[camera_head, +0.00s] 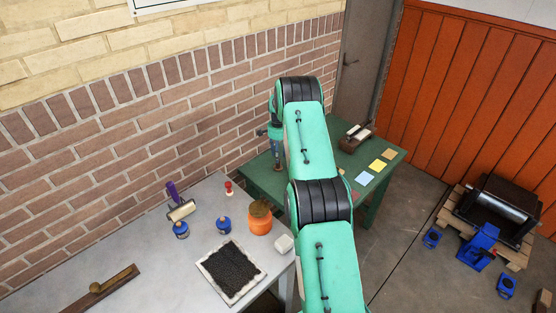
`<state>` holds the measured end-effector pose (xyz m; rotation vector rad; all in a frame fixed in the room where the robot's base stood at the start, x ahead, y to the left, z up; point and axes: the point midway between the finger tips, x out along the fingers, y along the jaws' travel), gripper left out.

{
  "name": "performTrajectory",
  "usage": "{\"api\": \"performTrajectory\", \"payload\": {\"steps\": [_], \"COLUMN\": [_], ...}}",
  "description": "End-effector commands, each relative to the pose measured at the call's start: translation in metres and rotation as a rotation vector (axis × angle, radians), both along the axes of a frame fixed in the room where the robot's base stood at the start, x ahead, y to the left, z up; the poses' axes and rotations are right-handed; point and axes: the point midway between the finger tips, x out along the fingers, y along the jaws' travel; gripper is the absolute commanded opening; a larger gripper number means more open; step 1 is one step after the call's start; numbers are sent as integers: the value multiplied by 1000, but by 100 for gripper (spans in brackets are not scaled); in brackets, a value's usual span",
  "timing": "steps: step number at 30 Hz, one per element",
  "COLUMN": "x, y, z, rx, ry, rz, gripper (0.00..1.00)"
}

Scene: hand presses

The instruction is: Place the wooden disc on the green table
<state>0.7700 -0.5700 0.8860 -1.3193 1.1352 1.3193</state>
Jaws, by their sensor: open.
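The green table (258,181) stands against the brick wall, behind the grey table. My teal arm crosses the middle of the view and bends down at its far end. My gripper (277,166) points down over the left part of the green table; it is small here, open, and I cannot tell its exact height. I cannot clearly make out the wooden disc. A brown round thing (261,208) sits on top of an orange jar (260,223) on the grey table; I cannot tell whether it is the disc. My arm hides the middle of the green table.
On the green table's right are a blue card (364,178), a yellow card (377,166), a tan card (389,154) and a wooden-based tool (355,138). The grey table (150,262) holds a black mat (232,270), blue pots, a roller and a white block (284,243). A press stands on a pallet at right.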

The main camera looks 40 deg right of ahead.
Motion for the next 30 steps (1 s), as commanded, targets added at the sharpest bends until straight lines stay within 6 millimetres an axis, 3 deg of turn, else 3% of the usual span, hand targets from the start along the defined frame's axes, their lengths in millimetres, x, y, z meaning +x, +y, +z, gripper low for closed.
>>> {"api": "performTrajectory", "payload": {"steps": [6,12,30], "x": [1,0,0], "y": [0,0,0], "z": [39,62,72], "rx": [-2,0,0], "ry": [-2,0,0], "rz": [0,0,0], "gripper": [41,41,41]}}
